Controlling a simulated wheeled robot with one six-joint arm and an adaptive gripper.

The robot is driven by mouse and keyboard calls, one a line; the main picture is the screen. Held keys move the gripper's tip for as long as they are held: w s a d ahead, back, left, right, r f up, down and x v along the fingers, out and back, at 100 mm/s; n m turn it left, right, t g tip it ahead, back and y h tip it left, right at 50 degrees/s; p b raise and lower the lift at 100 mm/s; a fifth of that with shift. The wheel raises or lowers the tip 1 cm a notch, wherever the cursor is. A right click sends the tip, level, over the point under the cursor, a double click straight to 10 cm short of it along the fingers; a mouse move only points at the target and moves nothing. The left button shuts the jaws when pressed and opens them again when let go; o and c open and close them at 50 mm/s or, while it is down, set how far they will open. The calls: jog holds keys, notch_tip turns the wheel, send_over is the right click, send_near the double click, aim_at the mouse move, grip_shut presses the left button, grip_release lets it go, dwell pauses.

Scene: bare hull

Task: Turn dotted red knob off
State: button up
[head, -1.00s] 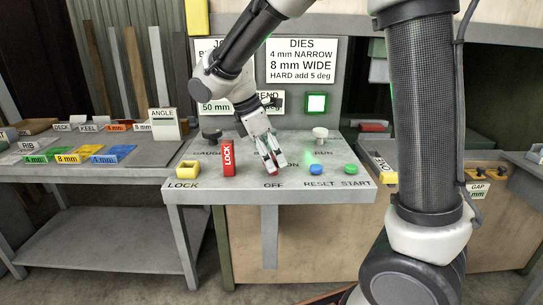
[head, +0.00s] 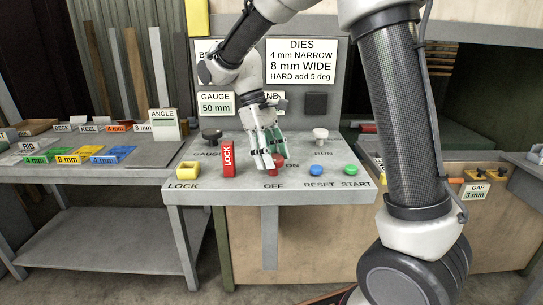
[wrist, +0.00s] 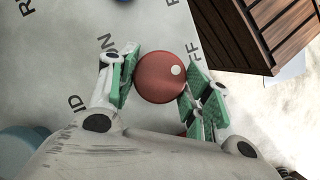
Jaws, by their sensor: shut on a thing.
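The round red knob (wrist: 158,78) with one white dot sits between the two green-padded fingers of my gripper (wrist: 155,92) in the wrist view. The fingers are shut on its sides. The white dot lies on the knob's right side, toward the partly hidden OFF lettering (wrist: 193,52); the ON lettering (wrist: 104,43) is on the other side. In the head view my gripper (head: 271,162) is down at the panel, with the red knob (head: 278,160) partly hidden by the fingers. The square lamp (head: 316,103) on the back board is dark.
The panel (head: 225,184) also holds a red LOCK block (head: 228,159), a yellow LOCK holder (head: 187,170), a black knob (head: 211,136), a white knob (head: 320,134), a blue button (head: 316,170) and a green button (head: 350,169). The space above the panel's right side is clear.

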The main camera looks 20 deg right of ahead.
jog(key=shift+w+m+y, duration=0.1)
jog(key=shift+m+y, duration=0.2)
jog(key=shift+m, duration=0.5)
jog(key=o, duration=1)
jog(key=v, duration=1.2)
